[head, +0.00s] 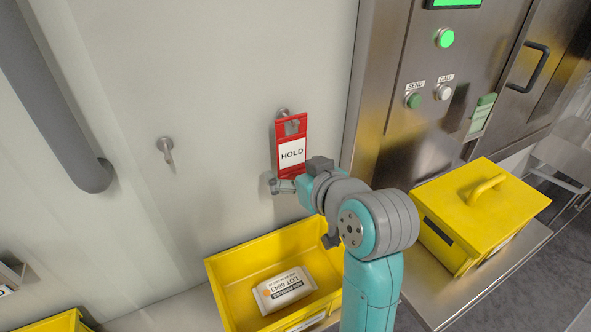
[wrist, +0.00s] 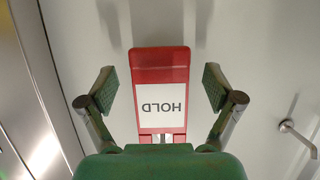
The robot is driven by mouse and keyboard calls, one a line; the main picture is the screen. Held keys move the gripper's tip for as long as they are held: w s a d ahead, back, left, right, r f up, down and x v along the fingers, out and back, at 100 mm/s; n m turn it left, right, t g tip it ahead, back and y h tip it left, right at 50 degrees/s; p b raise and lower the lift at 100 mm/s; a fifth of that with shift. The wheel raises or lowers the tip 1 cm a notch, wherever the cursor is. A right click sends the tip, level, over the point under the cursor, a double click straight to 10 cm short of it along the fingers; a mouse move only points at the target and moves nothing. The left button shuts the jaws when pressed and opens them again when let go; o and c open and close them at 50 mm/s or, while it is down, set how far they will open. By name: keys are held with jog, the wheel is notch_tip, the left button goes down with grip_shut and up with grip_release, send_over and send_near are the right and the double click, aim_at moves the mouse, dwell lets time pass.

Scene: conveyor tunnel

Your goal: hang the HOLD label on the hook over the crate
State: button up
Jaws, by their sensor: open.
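The red HOLD label (head: 291,153), with a white panel, hangs upright against the wall at a hook (head: 282,112) above the open yellow crate (head: 235,255). The hook is mostly hidden by the label's top, so how it passes through the opening is unclear. My gripper (head: 296,178) is at the label's lower end. In the wrist view the label (wrist: 161,90) appears upside down between the spread fingers of my gripper (wrist: 159,88), with a clear gap on each side. The gripper is open and holds nothing.
A second, empty hook (head: 166,148) is on the wall to the left. The crate holds a white bag marked LOT 6843 (head: 286,290). A lidded yellow box (head: 478,210) stands right, below a steel panel (head: 425,60) with buttons. A grey rail (head: 50,90) is upper left.

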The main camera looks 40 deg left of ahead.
jog(key=shift+d, duration=0.1)
jog(key=v, duration=1.1)
jog(key=shift+s+d, duration=0.2)
jog(key=shift+d, duration=0.15)
jog(key=shift+r, duration=0.15)
jog(key=w+d+f+m+t+h, duration=0.1)
jog(key=w+d+f+m+t, duration=0.15)
jog(key=d+f, duration=0.4)
jog(key=w+d+f+m+t+h, duration=0.1)
jog(key=d+f+m+t, duration=0.15)
jog(key=f, duration=0.65)
jog(key=s+d+f+m+t+h, duration=0.1)
jog(key=s+d+f+m+h, duration=0.15)
jog(key=d+f, duration=0.35)
jog(key=s+d+f+m+t+h, duration=0.1)
jog(key=s+d+f+m, duration=0.15)
jog(key=d+f, duration=0.35)
jog(key=s+d+f+m+t+h, duration=0.1)
jog(key=s+d+f+m+h, duration=0.15)
jog(key=s+d, duration=0.5)
jog(key=s+d+f+m+t+h, duration=0.1)
jog(key=s+d+f+h, duration=0.2)
jog(key=s+d, duration=0.5)
jog(key=s+d+r+h, duration=0.1)
jog(key=s+r, duration=0.1)
jog(key=s, duration=0.8)
jog(key=shift+s+d+r+t+h, duration=0.2)
jog(key=shift+d+r+t+h, duration=0.1)
jog(key=shift+d+r+h, duration=0.1)
